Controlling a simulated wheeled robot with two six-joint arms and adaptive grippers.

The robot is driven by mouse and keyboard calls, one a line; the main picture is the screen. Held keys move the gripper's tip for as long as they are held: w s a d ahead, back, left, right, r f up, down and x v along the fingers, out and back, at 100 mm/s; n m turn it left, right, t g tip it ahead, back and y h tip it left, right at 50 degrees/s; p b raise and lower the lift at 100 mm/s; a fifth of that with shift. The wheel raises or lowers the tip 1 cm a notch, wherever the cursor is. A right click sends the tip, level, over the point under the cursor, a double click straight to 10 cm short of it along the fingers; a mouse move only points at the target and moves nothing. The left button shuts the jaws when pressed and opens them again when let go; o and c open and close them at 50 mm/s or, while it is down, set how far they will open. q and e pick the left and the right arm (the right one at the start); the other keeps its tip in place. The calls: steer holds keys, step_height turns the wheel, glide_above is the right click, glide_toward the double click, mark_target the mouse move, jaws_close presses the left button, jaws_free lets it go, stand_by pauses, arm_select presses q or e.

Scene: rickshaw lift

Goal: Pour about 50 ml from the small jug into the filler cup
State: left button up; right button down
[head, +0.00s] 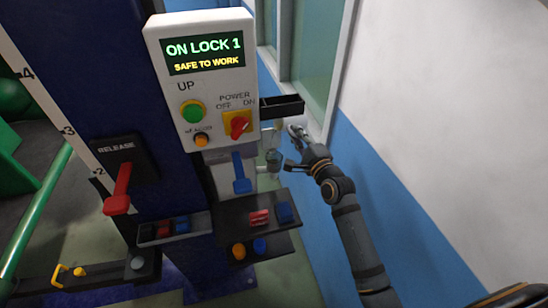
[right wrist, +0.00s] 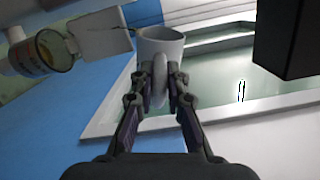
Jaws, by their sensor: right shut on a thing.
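My right gripper (right wrist: 160,76) is shut on the handle of a small white jug (right wrist: 172,44) in the right wrist view. The jug's rim is at the top of that picture; what is inside is hidden. A round, amber-rimmed opening (right wrist: 56,49), possibly the filler cup, shows to the left of the jug and apart from it. In the head view my right gripper (head: 294,148) is at the right side of the blue column, beside a small clear vessel (head: 273,158). I cannot tell the jug apart there. My left gripper is not in view.
A control box (head: 205,80) reads "ON LOCK 1, SAFE TO WORK". A black shelf (head: 283,107) juts out just above my right gripper. Trays with coloured parts (head: 258,217) are below. A blue and white wall (head: 400,150) stands close on the right.

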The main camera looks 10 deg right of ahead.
steer(key=shift+s+d+r+n, duration=0.1)
steer(key=shift+s+d+n, duration=0.1)
steer(key=shift+n, duration=0.1)
stand_by(0.5)
steer(key=shift+w+d+r+n, duration=0.1)
steer(key=shift+w+d+n, duration=0.05)
steer(key=shift+w+n, duration=0.2)
stand_by(0.6)
steer(key=shift+d+m, duration=0.25)
steer(key=shift+m, duration=0.4)
step_height(320, 180, up, 2)
steer(key=m+p, duration=0.1)
steer(key=p, duration=0.3)
steer(key=shift+d+m, duration=0.1)
steer(key=shift+m, duration=0.2)
steer(key=shift+d+f+m, duration=0.1)
steer(key=shift+f+m, duration=0.5)
steer(key=shift+f, duration=0.15)
steer(key=shift+s+f, duration=0.1)
